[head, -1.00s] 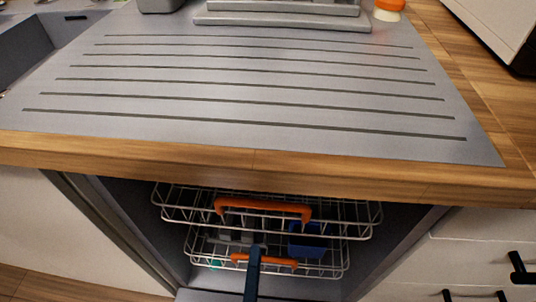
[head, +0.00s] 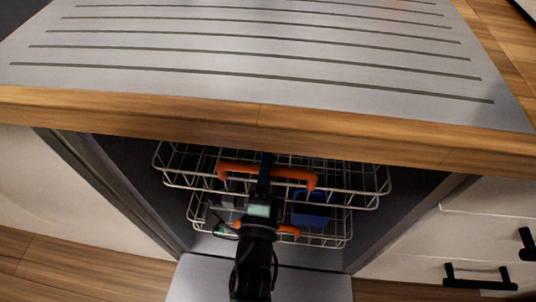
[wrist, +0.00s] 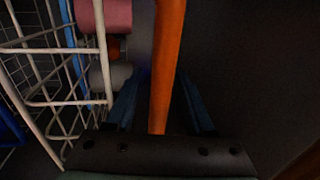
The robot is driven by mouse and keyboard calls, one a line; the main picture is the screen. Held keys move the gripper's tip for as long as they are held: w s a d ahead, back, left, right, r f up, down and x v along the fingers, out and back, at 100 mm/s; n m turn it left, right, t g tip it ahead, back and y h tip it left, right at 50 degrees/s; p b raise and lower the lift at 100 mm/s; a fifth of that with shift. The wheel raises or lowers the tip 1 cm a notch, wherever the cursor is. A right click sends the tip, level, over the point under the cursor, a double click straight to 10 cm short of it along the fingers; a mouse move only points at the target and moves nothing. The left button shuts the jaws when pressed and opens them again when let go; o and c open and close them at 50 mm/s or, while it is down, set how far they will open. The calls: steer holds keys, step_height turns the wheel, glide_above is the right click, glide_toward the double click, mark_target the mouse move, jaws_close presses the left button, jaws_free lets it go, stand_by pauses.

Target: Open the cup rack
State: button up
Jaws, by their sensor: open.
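The cup rack (head: 376,207) is the upper white wire rack inside the open dishwasher, below the counter. Its orange handle (head: 295,173) runs along its front. My gripper (head: 265,172) is at the middle of this handle in the head view, with my arm partly covering it. In the wrist view, the orange handle (wrist: 168,60) passes between the two blue fingers of my gripper (wrist: 160,95). The fingers are open, with dark gaps on both sides of the handle.
A lower rack (head: 335,243) with its own orange handle (head: 287,231) and a blue item (head: 310,213) sits beneath. The lowered dishwasher door (head: 200,283) lies in front. The wooden counter edge (head: 150,112) overhangs the racks. Drawers with black handles (head: 480,283) stand at right.

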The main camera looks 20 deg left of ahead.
steer(key=shift+w+a, duration=0.1)
steer(key=shift+w, duration=0.1)
jaws_close()
stand_by(1.4)
